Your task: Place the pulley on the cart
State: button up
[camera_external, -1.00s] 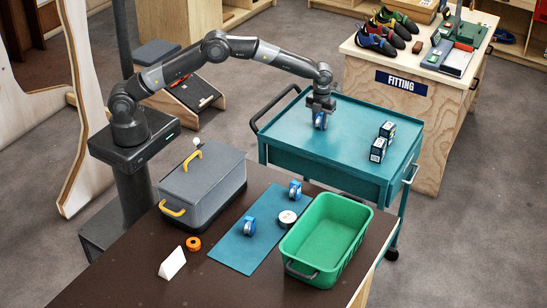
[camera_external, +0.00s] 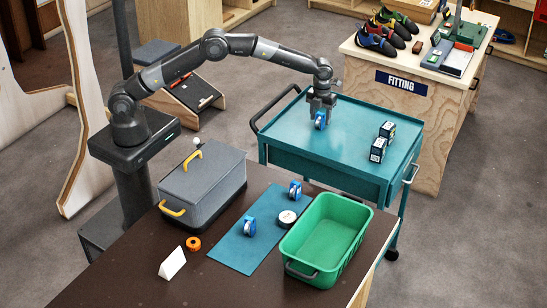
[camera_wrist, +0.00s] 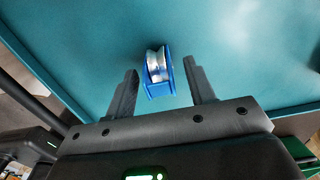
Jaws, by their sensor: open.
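A blue pulley with a silver wheel (camera_external: 320,121) stands on the top of the teal cart (camera_external: 290,125), near its left side. It also shows in the wrist view (camera_wrist: 157,72). My gripper (camera_external: 321,104) is above the pulley, pointing down. In the wrist view my gripper's two fingers (camera_wrist: 163,85) are spread, one on each side of the pulley, with a visible gap on both sides. Two more blue pulleys stand on the blue mat (camera_external: 236,254) on the brown table, one near (camera_external: 249,226) and one far (camera_external: 295,190).
Two small dark boxes (camera_external: 382,142) stand on the cart's right part. A green bin (camera_external: 330,245), a white tape roll (camera_external: 287,218), an orange ring (camera_external: 193,243) and a grey toolbox (camera_external: 202,180) are on the brown table. The cart's middle is clear.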

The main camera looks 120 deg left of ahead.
aim_at(321, 113)
notch_tip(321, 113, up, 10)
jog(key=shift+f, duration=0.1)
jog(key=shift+d+r, duration=0.3)
jog(key=shift+r, duration=0.1)
jog(key=s+d+r+n+t, duration=0.1)
jog(key=s+d+r+n, duration=0.25)
jog(key=d+r, duration=0.4)
jog(key=s+d+r+n+t+y, duration=0.15)
jog(key=s+d+r, duration=0.35)
jog(key=d, duration=0.5)
jog(key=s+d+r+n+h, duration=0.1)
jog(key=s+d+r+n, duration=0.25)
jog(key=d+r, duration=0.35)
jog(key=s+d+n+t, duration=0.2)
jog(key=s+d+n, duration=0.2)
jog(key=s+d, duration=0.8)
jog(key=s+d+f+n, duration=0.2)
jog(key=s+f, duration=0.2)
jog(key=s, duration=0.3)
jog(key=s+d+f+n+t, duration=0.1)
jog(key=s+d+f+n, duration=0.1)
jog(key=s, duration=0.6)
jog(key=shift+d+f+n, duration=0.25)
jog(key=shift+f+n, duration=0.5)
jog(key=shift+f, duration=0.2)
